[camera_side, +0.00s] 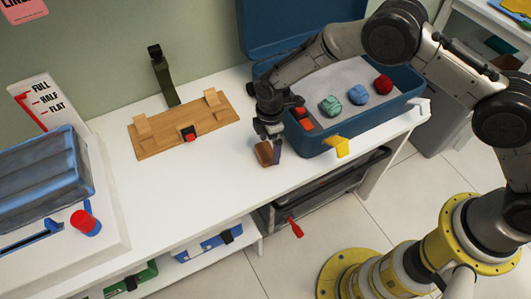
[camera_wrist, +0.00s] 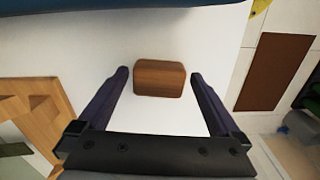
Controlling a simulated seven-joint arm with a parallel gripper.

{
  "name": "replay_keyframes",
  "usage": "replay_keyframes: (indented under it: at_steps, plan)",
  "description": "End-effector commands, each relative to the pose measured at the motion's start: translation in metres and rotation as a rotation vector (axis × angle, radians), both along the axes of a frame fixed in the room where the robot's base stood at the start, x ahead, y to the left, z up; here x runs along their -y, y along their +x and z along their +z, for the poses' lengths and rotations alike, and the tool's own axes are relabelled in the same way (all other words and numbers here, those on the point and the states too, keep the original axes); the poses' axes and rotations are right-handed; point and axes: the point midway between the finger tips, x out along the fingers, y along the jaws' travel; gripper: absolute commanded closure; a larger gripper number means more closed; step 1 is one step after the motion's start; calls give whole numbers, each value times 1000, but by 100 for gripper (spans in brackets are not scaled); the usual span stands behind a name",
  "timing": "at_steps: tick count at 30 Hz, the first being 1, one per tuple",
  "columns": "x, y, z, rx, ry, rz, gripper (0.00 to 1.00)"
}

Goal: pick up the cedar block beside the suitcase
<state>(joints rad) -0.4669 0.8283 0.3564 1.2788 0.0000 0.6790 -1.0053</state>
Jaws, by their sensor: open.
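The cedar block (camera_side: 264,153) is a small brown wooden block on the white tabletop, just left of the blue suitcase (camera_side: 335,140). In the wrist view the cedar block (camera_wrist: 159,78) lies ahead, with its wood grain showing. My gripper (camera_side: 272,152) is at the block, pointing down. In the wrist view my gripper (camera_wrist: 160,76) is open, with one dark finger on each side of the block. A gap shows between the block and each finger. The suitcase stands open and holds several rolled cloths, including red (camera_side: 383,84), blue (camera_side: 356,81) and green (camera_side: 331,105) ones.
A wooden board (camera_side: 170,128) with raised pieces and a red-black part lies left of the block. A dark green upright post (camera_side: 164,78) stands behind it. A yellow latch (camera_side: 337,146) sticks out from the suitcase front. The white tabletop (camera_side: 190,185) is clear in front.

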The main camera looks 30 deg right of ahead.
Motion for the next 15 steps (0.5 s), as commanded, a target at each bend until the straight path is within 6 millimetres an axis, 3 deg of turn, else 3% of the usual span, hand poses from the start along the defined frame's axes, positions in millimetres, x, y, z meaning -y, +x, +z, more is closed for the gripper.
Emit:
replay_keyframes:
  at_steps: [4, 13, 15]
  plan:
    - [0, 0, -17, 0, 0, 0, 0]
    - [0, 0, -21, 1, 1, 0, 0]
    - [0, 0, -21, 1, 1, 0, 13]
